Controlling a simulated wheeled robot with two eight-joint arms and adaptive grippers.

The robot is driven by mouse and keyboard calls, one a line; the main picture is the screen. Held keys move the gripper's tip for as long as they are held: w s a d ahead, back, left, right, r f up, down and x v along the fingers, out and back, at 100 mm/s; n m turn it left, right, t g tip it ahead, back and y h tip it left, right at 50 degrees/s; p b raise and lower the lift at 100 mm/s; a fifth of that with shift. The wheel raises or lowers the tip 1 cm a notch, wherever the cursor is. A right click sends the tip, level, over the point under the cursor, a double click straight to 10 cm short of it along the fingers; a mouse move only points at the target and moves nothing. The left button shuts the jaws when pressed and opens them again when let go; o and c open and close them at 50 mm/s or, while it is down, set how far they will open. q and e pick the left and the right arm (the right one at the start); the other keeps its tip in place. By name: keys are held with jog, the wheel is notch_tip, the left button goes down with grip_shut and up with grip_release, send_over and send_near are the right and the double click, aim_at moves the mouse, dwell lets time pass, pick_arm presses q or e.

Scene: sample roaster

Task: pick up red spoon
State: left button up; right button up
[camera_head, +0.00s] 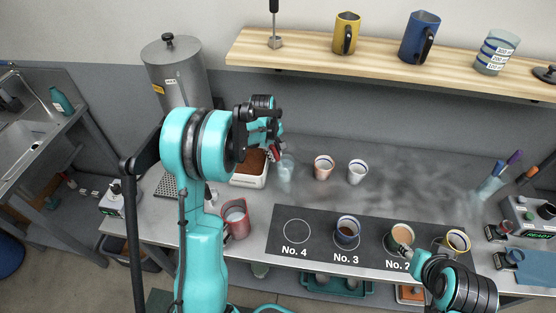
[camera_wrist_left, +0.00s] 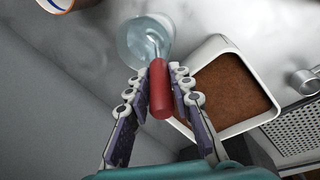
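The red spoon (camera_wrist_left: 159,92) stands tilted in a clear glass (camera_wrist_left: 140,42), its red handle sticking up and its lower part inside the glass. In the head view the spoon's red handle (camera_head: 277,149) shows just above the glass (camera_head: 286,176). My left gripper (camera_wrist_left: 157,80) is open, with its fingers on either side of the red handle; a gap shows at least on the left side. It also shows in the head view (camera_head: 272,143). My right gripper (camera_head: 406,251) is at the brown-filled cup (camera_head: 402,232) over No. 2; its fingers are too small to read.
A white container of brown grounds (camera_wrist_left: 217,45) stands right beside the glass. Two cups (camera_head: 324,167) (camera_head: 357,172) stand to its right. A pink pitcher (camera_head: 236,218) stands in front. The numbered mat (camera_head: 295,228) holds several cups; No. 4 is bare.

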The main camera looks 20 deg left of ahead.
pick_arm(q)
grip_shut()
notch_tip(320, 180, up, 10)
jog(key=p, duration=0.2)
jog(key=shift+p, duration=0.35)
pick_arm(e)
notch_tip(320, 180, up, 3)
jog(key=shift+f, duration=0.15)
dwell(0.5)
